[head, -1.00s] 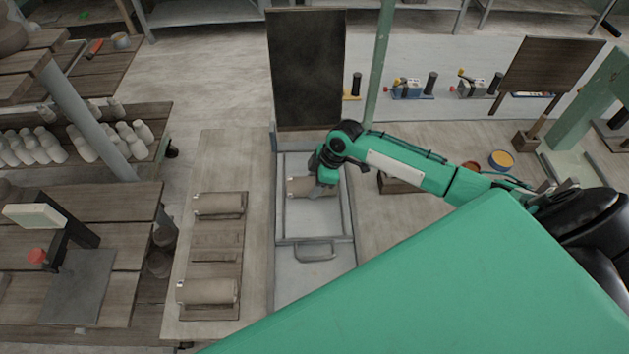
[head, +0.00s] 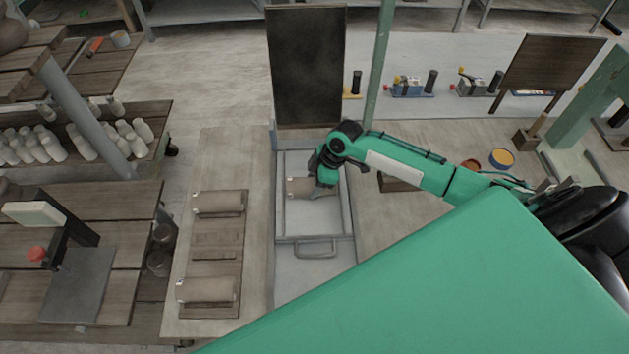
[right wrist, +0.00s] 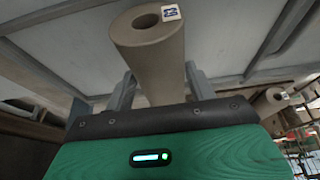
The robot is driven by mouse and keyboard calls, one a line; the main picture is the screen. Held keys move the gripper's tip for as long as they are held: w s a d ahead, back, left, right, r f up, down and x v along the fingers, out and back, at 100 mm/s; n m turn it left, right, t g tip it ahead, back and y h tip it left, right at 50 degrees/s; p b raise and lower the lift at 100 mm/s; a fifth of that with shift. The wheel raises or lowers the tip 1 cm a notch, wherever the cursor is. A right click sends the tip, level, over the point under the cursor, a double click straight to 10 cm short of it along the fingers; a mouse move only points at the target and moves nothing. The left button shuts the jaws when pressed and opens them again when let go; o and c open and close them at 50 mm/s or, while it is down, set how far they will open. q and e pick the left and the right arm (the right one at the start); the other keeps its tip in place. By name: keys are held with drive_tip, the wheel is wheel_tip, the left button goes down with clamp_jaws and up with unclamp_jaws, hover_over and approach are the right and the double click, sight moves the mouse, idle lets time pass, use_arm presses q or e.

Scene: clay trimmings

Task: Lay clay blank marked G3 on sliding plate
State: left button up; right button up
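The clay blank (head: 299,187) is a grey-brown hollow cylinder lying on its side over the sliding plate (head: 313,220). In the right wrist view the blank (right wrist: 158,58) shows its open end and a small white label with a dark mark, too small to read surely. My right gripper (head: 323,184) is around the blank, with one finger against each side in the right wrist view (right wrist: 160,88). I cannot tell whether the blank touches the plate. The gripper hides its right part in the head view. My left gripper is not in view.
Two similar blanks (head: 218,202) (head: 207,290) lie in wooden cradles on the board left of the plate; an empty cradle (head: 215,246) is between them. A dark upright panel (head: 306,68) stands behind the plate. A handle (head: 316,248) is at the plate's front.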

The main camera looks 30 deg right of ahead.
drive_tip(key=o, duration=0.4)
drive_tip(key=shift+s, duration=0.1)
drive_tip(key=b+v, duration=0.3)
drive_tip(key=v, duration=1)
drive_tip(key=shift+d+r+b, duration=0.15)
drive_tip(key=shift+r+b, duration=0.25)
